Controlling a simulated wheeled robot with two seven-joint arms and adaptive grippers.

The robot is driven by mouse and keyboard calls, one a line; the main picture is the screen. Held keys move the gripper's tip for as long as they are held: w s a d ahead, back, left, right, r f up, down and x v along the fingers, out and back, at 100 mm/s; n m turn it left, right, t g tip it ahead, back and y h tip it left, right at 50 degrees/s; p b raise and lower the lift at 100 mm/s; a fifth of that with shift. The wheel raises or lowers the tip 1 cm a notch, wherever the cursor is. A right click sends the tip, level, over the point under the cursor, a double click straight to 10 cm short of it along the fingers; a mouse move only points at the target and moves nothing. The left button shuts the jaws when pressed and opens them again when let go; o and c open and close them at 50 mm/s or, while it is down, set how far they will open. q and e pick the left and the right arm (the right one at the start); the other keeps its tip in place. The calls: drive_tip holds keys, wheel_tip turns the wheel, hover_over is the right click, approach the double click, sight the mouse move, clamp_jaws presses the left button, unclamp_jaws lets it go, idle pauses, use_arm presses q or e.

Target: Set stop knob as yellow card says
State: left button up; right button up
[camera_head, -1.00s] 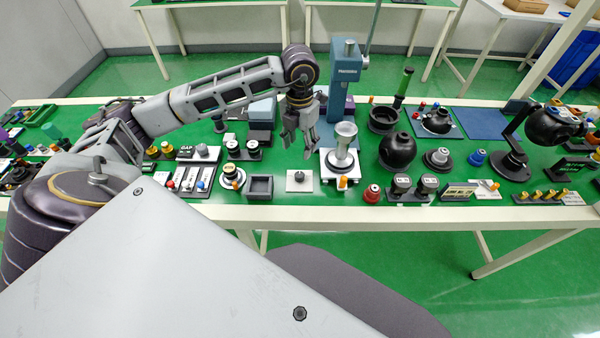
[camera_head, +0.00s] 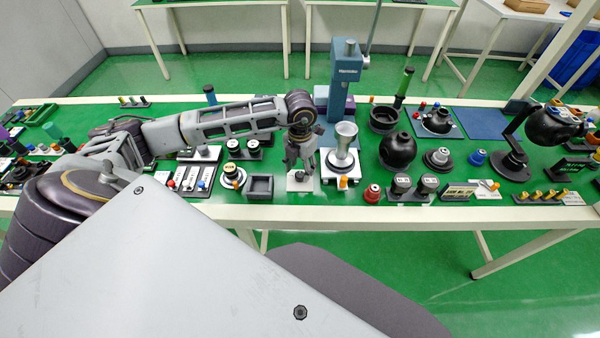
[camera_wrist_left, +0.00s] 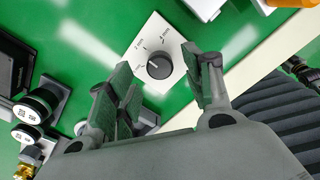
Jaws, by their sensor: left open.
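The knob is a round black dial (camera_wrist_left: 159,66) with a light pointer line on a square white plate (camera_wrist_left: 143,45) with printed marks. In the head view the white plate (camera_head: 299,187) lies near the table's front edge. My left gripper (camera_head: 302,164) is open, pointing down at this plate, and partly hides it. In the left wrist view its fingers (camera_wrist_left: 160,68) stand apart on either side of the knob; I cannot tell whether they reach down around it. My right gripper is not in view.
A silver funnel-like cup (camera_head: 344,150) on a white base stands close to the right of the gripper. A grey square tray (camera_head: 261,187) lies left of the plate. A tall blue press (camera_head: 344,80) stands behind. Several fixtures crowd the green table.

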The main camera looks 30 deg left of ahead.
sight(300, 177)
use_arm(q)
wheel_tip(300, 177, down, 2)
drive_tip(key=shift+f, duration=0.45)
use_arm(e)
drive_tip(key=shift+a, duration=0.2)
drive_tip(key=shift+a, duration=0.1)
